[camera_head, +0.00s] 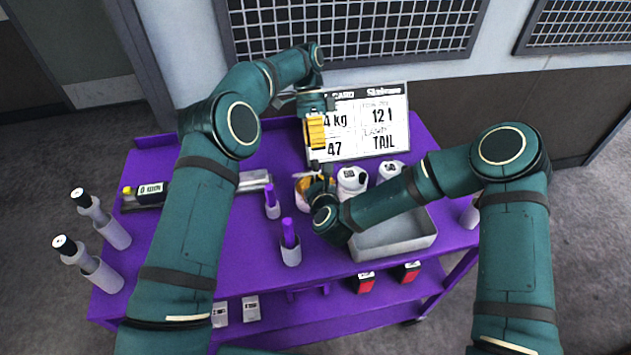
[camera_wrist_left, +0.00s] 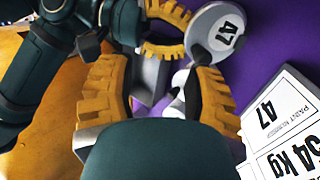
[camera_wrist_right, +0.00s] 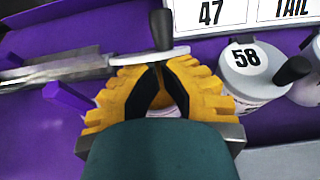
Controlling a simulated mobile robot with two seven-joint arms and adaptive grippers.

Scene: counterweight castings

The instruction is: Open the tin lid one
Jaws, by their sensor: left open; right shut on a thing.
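A white tin (camera_head: 301,197) stands among the items on the purple cart. Its pale lid (camera_wrist_right: 148,56) has a dark upright handle (camera_wrist_right: 162,29). A disc marked 47 (camera_wrist_left: 222,27), apparently this lid, shows in the left wrist view beside the right gripper's fingers. My left gripper (camera_head: 317,150) is above the tin, its fingers apart. A small dark piece, perhaps the handle, shows between them in the left wrist view; contact is unclear.
A tin marked 58 (camera_wrist_right: 243,58) stands close on the right, with another tin (camera_head: 390,171) beyond it. A card (camera_head: 384,130) stands behind. A grey tray (camera_head: 425,240) lies front right. Holders with purple sticks (camera_head: 290,255) stand in front. Bottles (camera_head: 100,272) are left.

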